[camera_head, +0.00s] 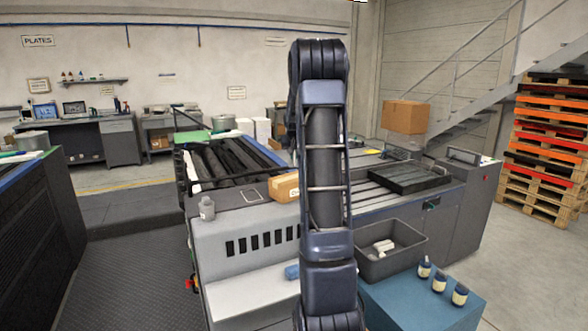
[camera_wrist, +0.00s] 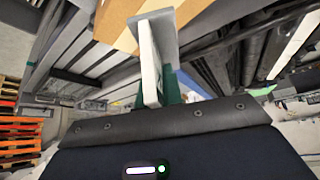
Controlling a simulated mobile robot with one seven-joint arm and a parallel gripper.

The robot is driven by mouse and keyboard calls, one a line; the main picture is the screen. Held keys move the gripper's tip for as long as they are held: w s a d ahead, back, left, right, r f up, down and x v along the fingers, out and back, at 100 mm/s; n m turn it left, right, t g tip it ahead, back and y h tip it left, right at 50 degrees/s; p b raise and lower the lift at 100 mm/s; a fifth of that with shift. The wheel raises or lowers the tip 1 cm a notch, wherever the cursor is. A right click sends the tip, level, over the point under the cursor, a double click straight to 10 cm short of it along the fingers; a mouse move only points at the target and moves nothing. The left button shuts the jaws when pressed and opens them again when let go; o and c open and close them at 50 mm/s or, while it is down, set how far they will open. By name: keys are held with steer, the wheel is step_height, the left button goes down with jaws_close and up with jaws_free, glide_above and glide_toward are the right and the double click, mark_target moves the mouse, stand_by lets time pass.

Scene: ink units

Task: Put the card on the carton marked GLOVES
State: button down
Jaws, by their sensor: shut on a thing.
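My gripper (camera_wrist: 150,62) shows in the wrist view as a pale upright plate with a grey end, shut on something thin. I cannot clearly tell the card from the finger there. In the head view my gripper is hidden by my arm. A brown carton (camera_head: 284,188) lies on the near press, its right end hidden behind my arm. Its label is partly covered, so I cannot read the full word. A second brown carton (camera_head: 405,117) is farther right and shows no readable marking. A brown carton surface (camera_wrist: 118,25) lies close beyond my gripper in the wrist view.
A grey bin (camera_head: 372,268) holding white items stands right of my arm. Several dark-capped jars (camera_head: 439,283) stand on the blue cabinet (camera_head: 412,310). A grey bottle (camera_head: 207,208) stands on the press's left. Stacked pallets (camera_head: 545,150) and stairs are at the right.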

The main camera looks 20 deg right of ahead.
steer(key=shift+f, duration=3)
steer(key=shift+f, duration=0.15)
steer(key=c, duration=1.5)
jaws_free()
steer(key=shift+c, duration=0.2)
